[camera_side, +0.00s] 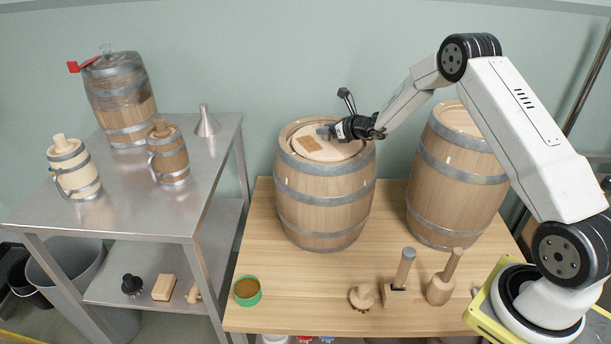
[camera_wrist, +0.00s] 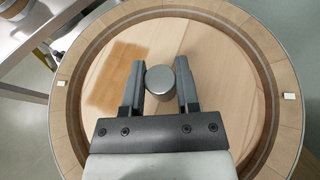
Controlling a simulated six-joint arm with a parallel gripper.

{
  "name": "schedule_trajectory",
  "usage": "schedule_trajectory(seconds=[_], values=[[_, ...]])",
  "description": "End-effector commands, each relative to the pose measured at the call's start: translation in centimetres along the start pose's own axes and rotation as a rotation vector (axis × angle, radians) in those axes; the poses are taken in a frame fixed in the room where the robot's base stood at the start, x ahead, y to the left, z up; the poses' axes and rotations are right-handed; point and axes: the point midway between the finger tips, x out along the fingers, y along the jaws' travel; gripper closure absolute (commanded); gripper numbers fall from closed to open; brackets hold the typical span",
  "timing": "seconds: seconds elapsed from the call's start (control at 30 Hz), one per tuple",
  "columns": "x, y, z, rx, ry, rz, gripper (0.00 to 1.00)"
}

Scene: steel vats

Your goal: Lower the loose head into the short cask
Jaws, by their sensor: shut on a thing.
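The short cask (camera_side: 322,208) stands upright on the wooden bench, banded with grey hoops. The loose head (camera_side: 336,151), a pale round board with a brown square patch, lies at the cask's mouth. In the wrist view the head (camera_wrist: 228,85) sits inside the ring of the cask's rim (camera_wrist: 66,125), with a narrow dark band around it. How deep it sits is hard to tell. My gripper (camera_side: 328,131) is above the head; in the wrist view its fingers (camera_wrist: 160,72) are shut on a grey round knob (camera_wrist: 160,84) on the head.
A second, taller cask (camera_side: 455,180) stands close on the right. A steel table (camera_side: 130,205) on the left holds a barrel (camera_side: 122,98), tankards and a funnel (camera_side: 206,122).

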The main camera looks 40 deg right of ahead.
Motion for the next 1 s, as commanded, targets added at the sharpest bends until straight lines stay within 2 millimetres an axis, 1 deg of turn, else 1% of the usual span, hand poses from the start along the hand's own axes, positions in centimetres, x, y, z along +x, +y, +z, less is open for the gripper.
schedule_trajectory(seconds=[0.37, 0.4, 0.47, 0.5, 0.53, 0.77, 1.0], values=[[0.09, -0.03, -0.02, -0.002, -0.004, 0.0, 1.0], [0.09, -0.03, -0.02, -0.002, -0.004, 0.0, 0.57], [0.08, -0.03, -0.02, -0.002, -0.004, 0.0, 0.38], [0.08, -0.03, -0.04, -0.001, -0.003, 0.0, 0.25], [0.08, -0.03, -0.06, -0.001, -0.003, 0.0, 0.19], [0.08, 0.03, -0.37, 0.001, 0.003, 0.0, 0.19], [-0.24, -0.01, -0.26, 0.0, 0.002, 0.0, 0.19]])
